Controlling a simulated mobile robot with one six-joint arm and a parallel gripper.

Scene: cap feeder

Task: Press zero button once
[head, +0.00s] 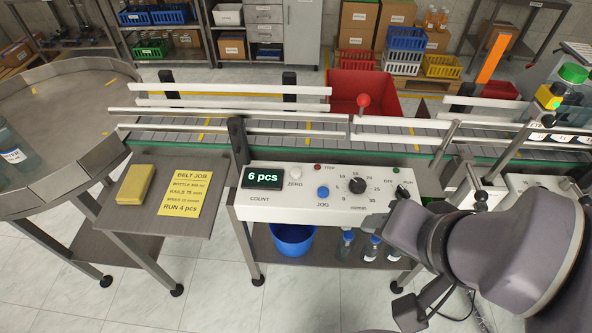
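The zero button (295,173) is a small pale round knob on the white control panel (225,205), above the printed word ZERO. The count display (263,178) to its left reads 6 pcs in green. A blue JOG button (323,192) sits to its lower right. My gripper (374,224) is at the panel's lower right edge, right of and below the zero button and apart from it. It is dark and partly hidden by my wrist, so I cannot tell whether it is open or shut.
A black dial (357,186) and a small red lamp (317,167) are on the panel. Behind it runs the conveyor (200,134) with white rails and a red-knobbed post (363,101). A side shelf (160,212) holds a yellow sponge (135,184) and a yellow job card (182,193).

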